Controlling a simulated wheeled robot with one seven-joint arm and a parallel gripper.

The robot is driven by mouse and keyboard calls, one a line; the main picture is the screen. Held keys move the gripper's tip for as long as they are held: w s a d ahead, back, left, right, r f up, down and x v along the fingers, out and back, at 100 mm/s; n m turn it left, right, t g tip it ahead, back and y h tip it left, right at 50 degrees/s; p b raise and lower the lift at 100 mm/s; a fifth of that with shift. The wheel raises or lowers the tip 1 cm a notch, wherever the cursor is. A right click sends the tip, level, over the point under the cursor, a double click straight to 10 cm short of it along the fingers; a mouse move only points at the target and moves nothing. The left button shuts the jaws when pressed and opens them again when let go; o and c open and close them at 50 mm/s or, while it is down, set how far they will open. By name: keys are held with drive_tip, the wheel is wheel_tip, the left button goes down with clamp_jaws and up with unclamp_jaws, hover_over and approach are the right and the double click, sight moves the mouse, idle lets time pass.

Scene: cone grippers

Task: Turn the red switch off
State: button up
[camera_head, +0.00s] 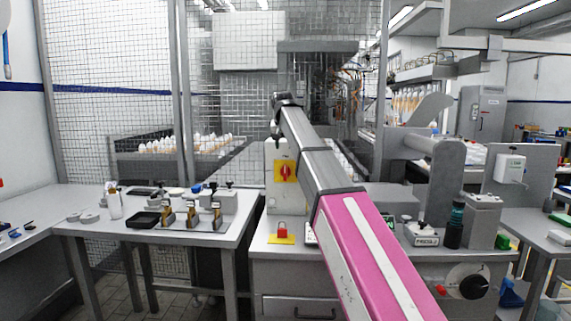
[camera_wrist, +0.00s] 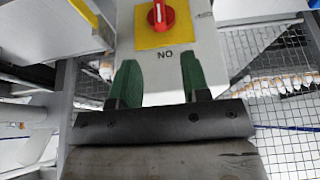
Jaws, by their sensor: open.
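The red switch (camera_head: 286,171) is a rotary knob on a yellow plate, on the front of a light grey box (camera_head: 275,200). Its handle looks upright. In the wrist view the red switch (camera_wrist: 160,15) is at the top edge, partly cut off, and its yellow plate (camera_wrist: 150,40) has lettering below it that reads like an upside-down "ON". My gripper (camera_wrist: 157,64) is open and empty, its two green fingers apart and short of the switch in the picture. In the head view my arm reaches to just above the box, and the gripper is small and dark there.
The left table (camera_head: 150,235) holds a black tray (camera_head: 145,220) and small devices. A wire mesh fence (camera_head: 110,100) stands behind. Bottles and devices crowd the right bench.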

sight(285, 172)
drive_tip(key=x, duration=1.1)
drive_tip(key=shift+w+r, duration=0.15)
drive_tip(key=shift+w, duration=0.15)
